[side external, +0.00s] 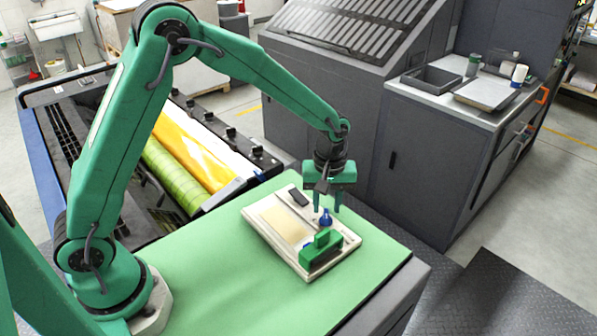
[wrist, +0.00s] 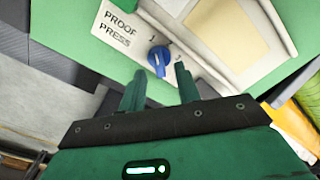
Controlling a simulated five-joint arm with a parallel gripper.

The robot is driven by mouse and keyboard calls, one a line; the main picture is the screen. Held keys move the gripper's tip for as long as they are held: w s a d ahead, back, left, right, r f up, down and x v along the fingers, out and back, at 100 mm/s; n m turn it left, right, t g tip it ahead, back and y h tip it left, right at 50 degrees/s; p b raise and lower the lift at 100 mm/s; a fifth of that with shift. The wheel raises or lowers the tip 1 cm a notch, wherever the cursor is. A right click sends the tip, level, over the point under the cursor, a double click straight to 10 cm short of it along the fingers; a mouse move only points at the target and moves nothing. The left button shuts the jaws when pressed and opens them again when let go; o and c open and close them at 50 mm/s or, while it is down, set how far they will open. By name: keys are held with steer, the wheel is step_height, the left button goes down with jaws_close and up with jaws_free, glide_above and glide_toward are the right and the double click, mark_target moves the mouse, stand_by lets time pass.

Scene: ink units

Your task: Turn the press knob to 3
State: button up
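The proof press, a pale flat unit marked "PROOF PRESS", lies on the green worktop, its rim showing in the side view (side external: 262,228) and its lettered panel in the wrist view (wrist: 110,38). Its blue knob (side external: 325,217) stands near the right edge and shows in the wrist view (wrist: 158,56) with a pale mark on it. My gripper (side external: 325,207) points down just above the knob. Its fingers (wrist: 159,69) are apart with nothing clearly held between them.
A green block (side external: 322,250) sits on the press close to the knob, and a dark piece (side external: 299,198) lies at its far edge. The green worktop (side external: 225,285) is clear in front. A grey cabinet (side external: 425,165) stands behind the worktop.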

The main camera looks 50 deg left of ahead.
steer(key=shift+f, duration=0.8)
jaws_close()
